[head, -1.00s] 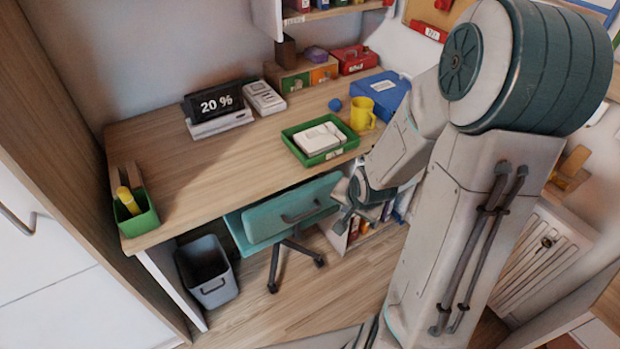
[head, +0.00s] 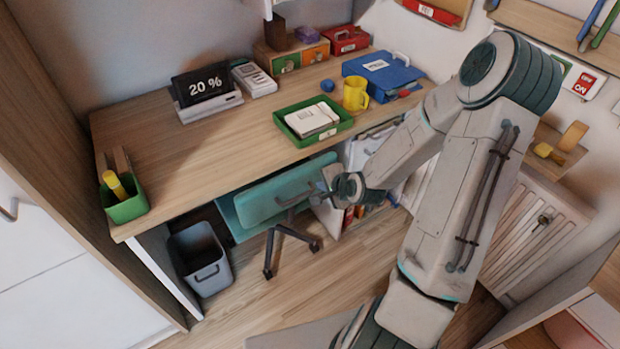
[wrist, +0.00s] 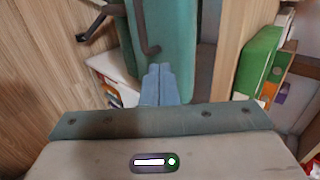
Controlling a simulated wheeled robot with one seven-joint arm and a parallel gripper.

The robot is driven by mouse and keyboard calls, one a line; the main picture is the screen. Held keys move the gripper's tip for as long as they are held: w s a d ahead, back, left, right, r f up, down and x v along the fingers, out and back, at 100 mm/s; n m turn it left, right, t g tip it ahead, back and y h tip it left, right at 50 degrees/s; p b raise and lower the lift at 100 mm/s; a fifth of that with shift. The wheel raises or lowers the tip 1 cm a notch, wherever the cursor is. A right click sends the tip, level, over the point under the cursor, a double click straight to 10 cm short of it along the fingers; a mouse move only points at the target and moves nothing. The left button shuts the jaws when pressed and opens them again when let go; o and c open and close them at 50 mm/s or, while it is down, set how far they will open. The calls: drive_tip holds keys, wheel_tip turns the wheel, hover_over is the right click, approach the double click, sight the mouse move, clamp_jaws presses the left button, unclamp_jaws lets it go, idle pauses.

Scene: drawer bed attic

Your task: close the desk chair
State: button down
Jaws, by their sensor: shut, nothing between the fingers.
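The teal desk chair (head: 278,200) stands mostly under the wooden desk (head: 215,150), its backrest just below the desk's front edge. A dark handle is on the backrest, and dark legs reach to the floor. My gripper (head: 328,182) is at the right end of the backrest, by the desk edge. In the wrist view my gripper (wrist: 159,75) is shut and empty, its fingertips in front of the teal backrest (wrist: 165,30). I cannot tell whether they touch it. The chair's seat is mostly hidden under the desk.
A grey bin (head: 201,258) stands left of the chair. Shelves with books (head: 360,212) are right of it, below the desk. A green tray (head: 314,122), a yellow mug (head: 355,93) and a blue box (head: 383,75) are on the desktop. A radiator (head: 530,235) is at the right.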

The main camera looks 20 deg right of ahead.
sight(299, 165)
drive_tip(key=shift+w+a+f, duration=0.35)
drive_tip(key=shift+w+f, duration=0.1)
drive_tip(key=shift+w, duration=0.6)
drive_tip(key=shift+w+a+f, duration=0.35)
drive_tip(key=shift+w+f, duration=0.05)
drive_tip(key=shift+w, duration=0.65)
drive_tip(key=shift+w+a+f, duration=0.35)
drive_tip(key=shift+w+f, duration=0.1)
drive_tip(key=shift+w, duration=0.6)
drive_tip(key=w, duration=0.2)
drive_tip(key=w+a+b, duration=0.1)
drive_tip(key=w, duration=0.1)
drive_tip(key=shift+w+a, duration=0.15)
drive_tip(key=shift+a, duration=0.05)
drive_tip(key=shift+w+r, duration=0.15)
